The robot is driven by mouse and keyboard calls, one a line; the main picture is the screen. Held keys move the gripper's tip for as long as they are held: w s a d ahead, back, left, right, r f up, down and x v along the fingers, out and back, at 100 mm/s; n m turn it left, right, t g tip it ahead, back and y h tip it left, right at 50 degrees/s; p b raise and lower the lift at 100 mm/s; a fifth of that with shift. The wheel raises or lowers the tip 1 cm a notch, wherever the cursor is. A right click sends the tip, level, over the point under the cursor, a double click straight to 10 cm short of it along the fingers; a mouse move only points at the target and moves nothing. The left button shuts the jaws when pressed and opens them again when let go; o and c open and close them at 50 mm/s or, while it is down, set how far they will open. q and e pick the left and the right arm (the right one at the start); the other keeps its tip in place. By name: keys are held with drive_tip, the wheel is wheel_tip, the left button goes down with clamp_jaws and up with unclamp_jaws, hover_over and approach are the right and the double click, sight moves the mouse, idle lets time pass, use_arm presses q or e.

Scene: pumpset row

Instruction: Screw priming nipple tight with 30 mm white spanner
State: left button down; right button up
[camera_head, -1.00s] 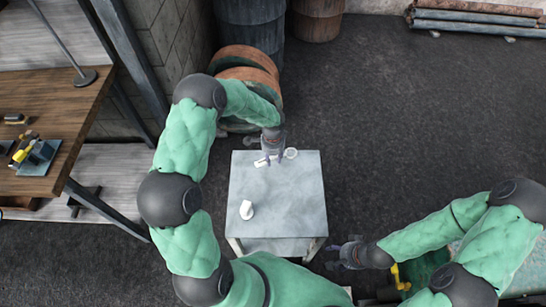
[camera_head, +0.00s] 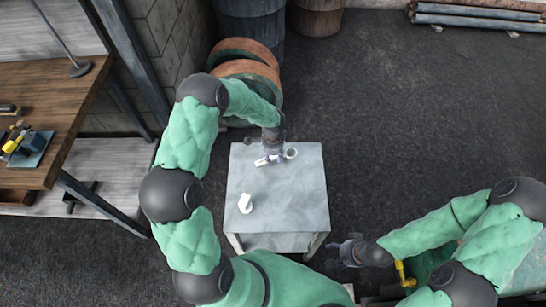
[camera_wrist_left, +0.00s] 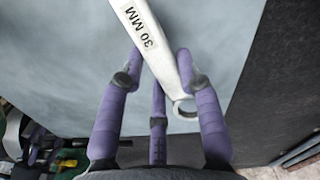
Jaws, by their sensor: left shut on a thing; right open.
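The white spanner (camera_wrist_left: 157,45), marked "30 MM", shows large in the left wrist view, its ring end between and just beyond the purple fingers. My left gripper (camera_wrist_left: 168,68) is shut on the spanner near this end. In the head view my left gripper (camera_head: 274,160) is low over the far part of the grey table, with part of the white spanner (camera_head: 261,162) to its left. A small round pale thing (camera_head: 291,153) is to its right; I cannot tell what it is. My right gripper (camera_head: 337,252) is open and empty beyond the table's near right corner. I cannot make out the priming nipple.
A small white object (camera_head: 245,203) stands on the left of the grey table (camera_head: 300,205). Yellow pipework (camera_head: 405,274) shows at lower right, partly behind my right arm. A wooden bench (camera_head: 70,110) is at left, barrels (camera_head: 250,25) at the back. Dark floor right of the table is open.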

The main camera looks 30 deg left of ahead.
use_arm(q)
drive_tip(key=shift+f, duration=0.15)
drive_tip(key=shift+f+b, duration=0.35)
drive_tip(key=shift+b, duration=0.05)
drive_tip(key=shift+f, duration=0.15)
drive_tip(key=c, duration=0.8)
unclamp_jaws()
wheel_tip(320, 180, up, 12)
drive_tip(key=shift+r, duration=0.1)
idle(0.4)
